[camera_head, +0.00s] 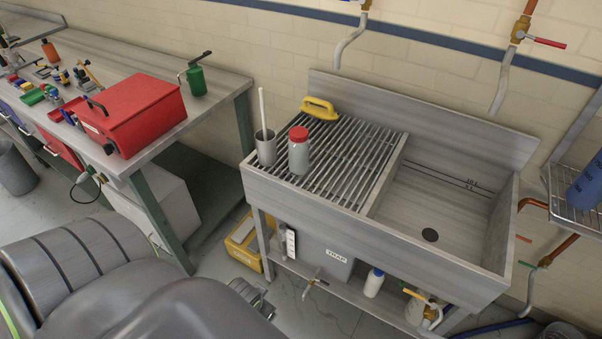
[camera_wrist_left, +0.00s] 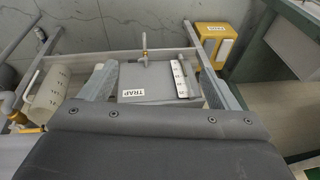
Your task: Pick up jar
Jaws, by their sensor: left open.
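The jar (camera_head: 299,152) has a grey body and a red lid. It stands upright on the slatted drainboard (camera_head: 350,160) of the sink, near its front left part, in the head view. My left arm fills the lower left of the head view. In the left wrist view my left gripper (camera_wrist_left: 160,66) is open, with its two fingers apart and nothing held between them. That view faces the space under the sink, with a grey box marked TRAP (camera_wrist_left: 150,86) beyond the fingers; the jar does not show there. My right gripper is not in view.
A metal cup with a white rod (camera_head: 265,148) stands close left of the jar. A yellow-handled brush (camera_head: 320,107) lies behind it. The sink basin (camera_head: 445,215) is empty. A workbench with a red toolbox (camera_head: 140,112) stands at left. A yellow box (camera_head: 243,242) sits below the sink.

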